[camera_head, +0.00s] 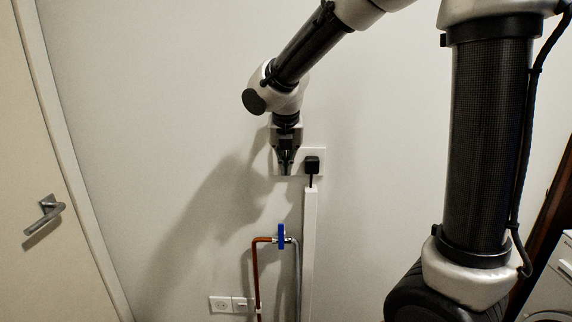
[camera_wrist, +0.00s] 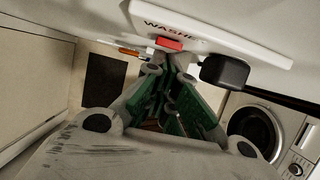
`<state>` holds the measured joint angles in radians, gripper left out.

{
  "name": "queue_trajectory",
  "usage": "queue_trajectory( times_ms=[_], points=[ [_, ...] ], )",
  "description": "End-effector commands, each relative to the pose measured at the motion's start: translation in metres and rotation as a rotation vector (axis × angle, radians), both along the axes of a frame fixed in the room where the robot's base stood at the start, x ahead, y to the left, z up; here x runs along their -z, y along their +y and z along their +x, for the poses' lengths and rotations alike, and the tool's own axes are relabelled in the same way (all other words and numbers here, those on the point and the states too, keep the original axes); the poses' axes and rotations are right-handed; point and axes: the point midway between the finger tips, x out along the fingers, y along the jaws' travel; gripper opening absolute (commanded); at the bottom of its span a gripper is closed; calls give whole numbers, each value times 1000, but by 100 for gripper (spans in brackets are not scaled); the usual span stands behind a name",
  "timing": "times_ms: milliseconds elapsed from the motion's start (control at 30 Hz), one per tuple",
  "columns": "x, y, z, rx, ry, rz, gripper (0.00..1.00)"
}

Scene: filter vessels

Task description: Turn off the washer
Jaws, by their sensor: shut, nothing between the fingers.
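A white wall plate (camera_wrist: 210,32) lettered "WASHER" shows at the top of the wrist view, with a red switch (camera_wrist: 169,44) on it. A black plug (camera_wrist: 224,71) sits in the plate to the right of the switch. In the head view the plate (camera_head: 319,155) and plug (camera_head: 312,165) are on the wall, and the switch is hidden behind my gripper (camera_head: 285,170). My gripper is shut and empty, its fingertips (camera_wrist: 172,60) right by the red switch. I cannot tell whether they touch it. The washer (camera_wrist: 269,125) stands at the right of the wrist view.
A white cable cover (camera_head: 310,250) runs down from the plug. A copper pipe (camera_head: 256,280) and a blue valve handle (camera_head: 281,236) are below my gripper. A low outlet (camera_head: 221,303) is near the floor. A door with a handle (camera_head: 45,214) is at the left.

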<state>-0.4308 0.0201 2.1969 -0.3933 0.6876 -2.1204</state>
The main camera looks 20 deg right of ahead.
Motion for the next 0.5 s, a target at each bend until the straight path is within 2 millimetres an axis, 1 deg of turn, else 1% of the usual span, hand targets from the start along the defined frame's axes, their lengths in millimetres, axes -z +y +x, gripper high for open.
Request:
queue_trajectory(
  times_ms=[100, 200, 500],
  points=[
    [-1, 0, 1, 0, 0, 0, 0],
    [-4, -3, 9, 0, 0, -1, 0],
    [-5, -2, 7, -1, -1, -1, 0]
  ],
)
